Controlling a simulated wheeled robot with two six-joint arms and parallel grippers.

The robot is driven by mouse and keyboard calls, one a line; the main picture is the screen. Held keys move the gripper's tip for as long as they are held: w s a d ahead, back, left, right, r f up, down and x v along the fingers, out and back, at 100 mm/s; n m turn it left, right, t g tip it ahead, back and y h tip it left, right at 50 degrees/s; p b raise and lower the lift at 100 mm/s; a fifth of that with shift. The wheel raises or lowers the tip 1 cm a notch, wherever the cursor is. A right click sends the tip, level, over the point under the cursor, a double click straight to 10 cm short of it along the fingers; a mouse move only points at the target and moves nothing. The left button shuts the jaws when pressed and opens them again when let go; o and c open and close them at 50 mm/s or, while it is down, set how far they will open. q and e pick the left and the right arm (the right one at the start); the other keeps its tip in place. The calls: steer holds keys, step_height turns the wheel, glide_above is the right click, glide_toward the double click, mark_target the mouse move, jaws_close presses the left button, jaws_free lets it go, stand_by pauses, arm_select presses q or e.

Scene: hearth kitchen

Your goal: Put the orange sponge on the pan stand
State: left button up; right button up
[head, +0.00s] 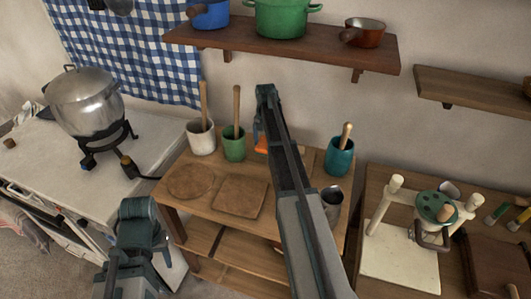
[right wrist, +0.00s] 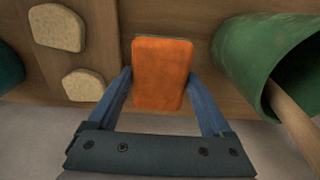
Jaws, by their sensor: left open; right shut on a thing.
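The orange sponge (right wrist: 160,75) is between the two blue fingers of my right gripper (right wrist: 160,88) in the right wrist view. The gripper is shut on its sides. In the head view a small orange part of the sponge (head: 261,147) shows below my right gripper (head: 261,130), over the back of the wooden table; my arm hides much of the area. My left gripper (head: 143,213) is open and empty, in front of the table's left side. A round brown mat (head: 190,181) and a square brown mat (head: 239,197) lie on the table. I cannot tell which thing is the pan stand.
A white crock (head: 201,138), green crock (head: 234,144) and teal crock (head: 339,157) hold wooden handles along the table's back. Two tan pads (right wrist: 57,28) lie near the sponge in the wrist view. A metal pot (head: 82,100) sits on a black burner (head: 105,142) at left.

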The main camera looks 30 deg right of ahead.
mark_target(265, 143)
steer(key=shift+f+b, duration=1.8)
steer(key=shift+f, duration=0.2)
steer(key=o, duration=1)
steer(key=shift+r, duration=0.2)
step_height(265, 143, up, 12)
steer(key=p, duration=1.2)
